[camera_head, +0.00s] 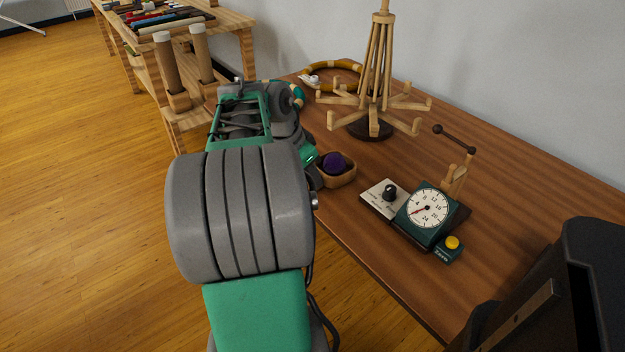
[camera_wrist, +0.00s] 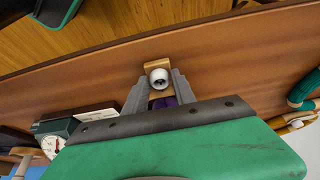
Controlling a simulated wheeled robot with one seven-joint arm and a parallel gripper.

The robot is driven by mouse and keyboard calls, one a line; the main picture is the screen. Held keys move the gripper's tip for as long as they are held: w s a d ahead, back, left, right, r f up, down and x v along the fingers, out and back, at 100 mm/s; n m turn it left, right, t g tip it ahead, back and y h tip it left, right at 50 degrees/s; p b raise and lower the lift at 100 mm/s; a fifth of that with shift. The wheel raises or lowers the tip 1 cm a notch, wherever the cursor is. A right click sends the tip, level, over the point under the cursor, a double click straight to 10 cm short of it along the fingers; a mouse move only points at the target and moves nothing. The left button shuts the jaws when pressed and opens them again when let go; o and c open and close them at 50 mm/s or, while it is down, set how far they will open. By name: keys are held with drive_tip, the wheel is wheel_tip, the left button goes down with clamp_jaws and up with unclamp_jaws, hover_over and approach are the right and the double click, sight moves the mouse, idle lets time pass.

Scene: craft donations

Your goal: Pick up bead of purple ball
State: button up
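A purple ball (camera_head: 335,163) sits in a small wooden bowl (camera_head: 343,180) near the table's front edge, beside my arm's far end. In the wrist view, a white bead (camera_wrist: 160,79) with a dark hole shows between the tips of my gripper (camera_wrist: 160,74). Purple of the ball (camera_wrist: 163,103) shows just below the bead, partly hidden by my gripper's body. The fingers stand apart on either side of the bead, with no clear grip on it. Part of the bowl (camera_wrist: 157,64) shows behind the bead. In the head view my arm hides the fingers and the bead.
A wooden stand with arms (camera_head: 380,75) and a ring (camera_head: 345,68) are behind.

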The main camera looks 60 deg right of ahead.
clamp_jaws()
idle(0.3)
